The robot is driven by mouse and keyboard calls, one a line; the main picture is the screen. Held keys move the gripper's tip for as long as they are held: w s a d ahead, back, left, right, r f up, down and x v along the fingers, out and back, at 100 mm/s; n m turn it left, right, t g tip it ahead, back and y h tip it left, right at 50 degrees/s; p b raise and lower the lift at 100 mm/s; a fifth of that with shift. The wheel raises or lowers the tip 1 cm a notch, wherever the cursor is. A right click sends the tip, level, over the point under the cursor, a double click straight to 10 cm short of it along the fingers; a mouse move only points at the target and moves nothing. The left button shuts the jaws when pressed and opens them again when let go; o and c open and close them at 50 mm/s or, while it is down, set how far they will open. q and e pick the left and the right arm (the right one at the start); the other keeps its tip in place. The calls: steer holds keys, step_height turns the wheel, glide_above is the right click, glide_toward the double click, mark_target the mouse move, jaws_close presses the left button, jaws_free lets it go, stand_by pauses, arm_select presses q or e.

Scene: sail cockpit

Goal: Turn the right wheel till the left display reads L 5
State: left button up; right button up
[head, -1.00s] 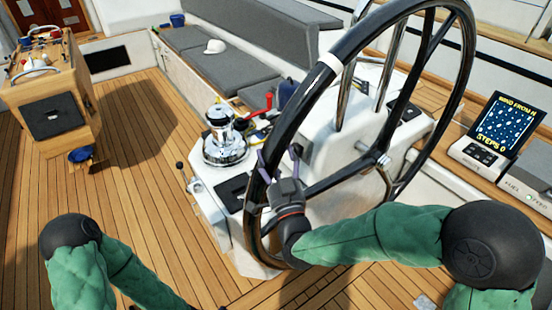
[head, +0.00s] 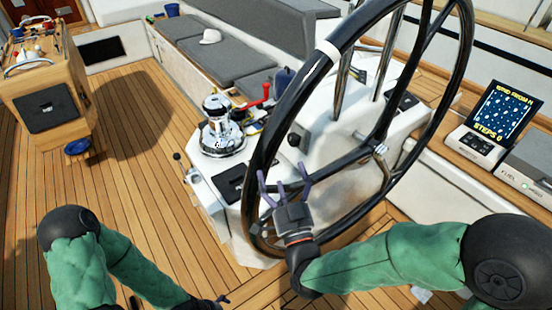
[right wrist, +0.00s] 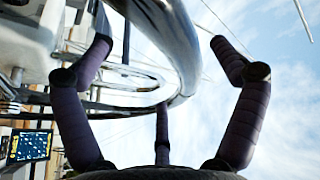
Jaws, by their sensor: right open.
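The right wheel (head: 251,205) is a large dark ring with a white band near its upper left, standing on a white pedestal. My right gripper (head: 284,187) is open beside the rim's lower left part. It appears empty, its fingers pointing up. In the right wrist view the open fingers (right wrist: 160,70) stand apart with the curved rim (right wrist: 182,45) beyond them; contact is unclear. Only a fingertip of my left gripper (head: 222,300) shows at the bottom edge. A lit display (head: 503,112) at the right reads "WIND FROM N" and "STEPS 0". No display reading L shows.
A chrome winch (head: 221,135) with a red handle stands left of the wheel. Grey cushioned benches (head: 222,62) line the back. The planked deck between is clear.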

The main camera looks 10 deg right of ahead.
steer(key=shift+v, duration=1.9)
